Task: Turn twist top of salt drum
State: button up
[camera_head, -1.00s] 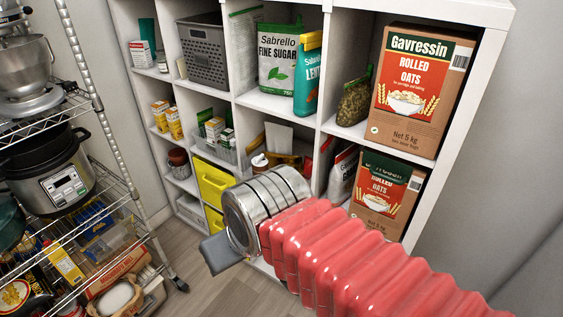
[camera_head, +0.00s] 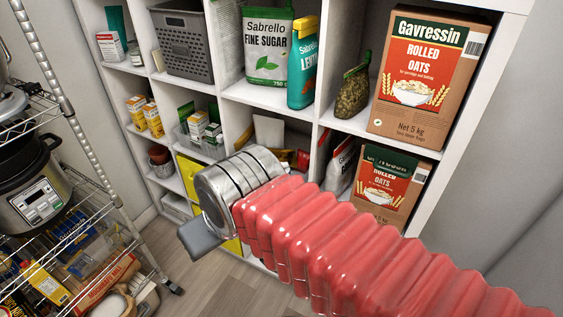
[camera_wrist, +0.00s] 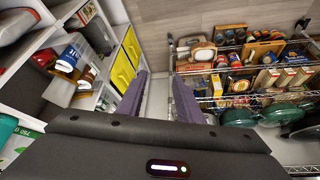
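I cannot pick out the salt drum for certain in either view. My gripper shows in the wrist view (camera_wrist: 160,78) with its two grey-purple fingers apart and nothing between them. Floor and the gap between the white cabinet and the wire rack lie beyond the fingertips. In the head view only a grey part of my gripper (camera_head: 203,240) shows at the end of my arm, in front of the cabinet. My arm hides part of the cabinet's lower compartments.
The wire rack (camera_head: 92,190) stands at the left with a cooker (camera_head: 38,195) and packed lower shelves. The white cabinet (camera_head: 318,140) holds a grey basket (camera_head: 183,45), a sugar bag (camera_head: 268,55), oats boxes (camera_head: 420,85) and yellow bins (camera_wrist: 122,72). Bare floor (camera_head: 215,285) lies between them.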

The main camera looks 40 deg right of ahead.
aim_at(281, 164)
jog(key=shift+o, duration=1.4)
jog(key=shift+w+d, duration=0.15)
jog(key=shift+w, duration=0.1)
jog(key=o, duration=0.3)
jog(key=shift+m, duration=0.5)
jog(key=w+d, duration=0.2)
jog(key=w+d+f, duration=0.1)
jog(key=w+d, duration=0.1)
jog(key=w+d+f, duration=0.1)
jog(key=w+d, duration=0.1)
jog(key=shift+o, duration=0.2)
jog(key=w+d+f+m, duration=0.1)
jog(key=d+f, duration=0.3)
jog(key=d, duration=0.4)
jog(key=w+d+f+m+g+h, duration=0.1)
jog(key=w+d+f, duration=0.1)
jog(key=d+f, duration=0.3)
jog(key=w+d+f+m, duration=0.1)
jog(key=d+f, duration=0.3)
jog(key=d, duration=0.9)
jog(key=shift+w+f+h, duration=0.2)
jog(key=shift+w+h, duration=0.1)
jog(key=shift+w, duration=0.15)
jog(key=shift+w, duration=0.1)
